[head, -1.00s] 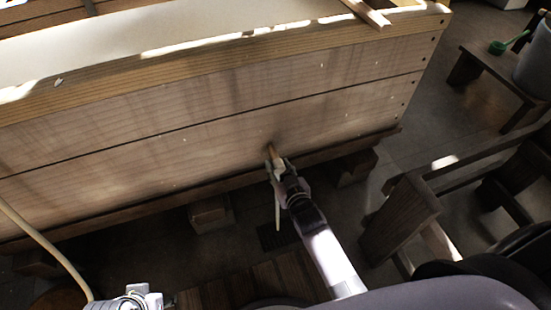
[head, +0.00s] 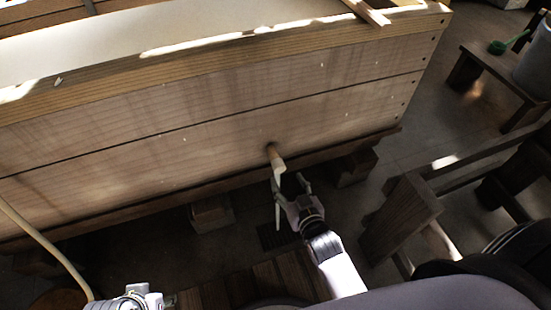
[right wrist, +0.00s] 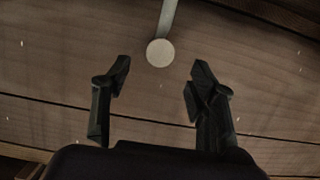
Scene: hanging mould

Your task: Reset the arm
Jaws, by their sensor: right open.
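A light wooden peg (head: 277,157) sticks out of the plank wall of a large wooden tub (head: 200,130). Its round end (right wrist: 160,53) shows in the right wrist view. A pale strip (head: 278,215) hangs below the peg; in the right wrist view a strip (right wrist: 168,16) runs upward from the round end. My right gripper (head: 290,183) is open and empty, just in front of and below the peg. In the right wrist view its two fingers (right wrist: 158,78) are spread apart, with the peg end beyond their tips. My left gripper's fingers are not visible.
A beige hose (head: 45,245) curves down at the left. A dark wooden frame (head: 405,215) stands right of my right arm. A low bench (head: 490,85) with a grey bucket (head: 535,68) and a green ladle (head: 497,47) is at the upper right. Wooden blocks (head: 211,213) support the tub.

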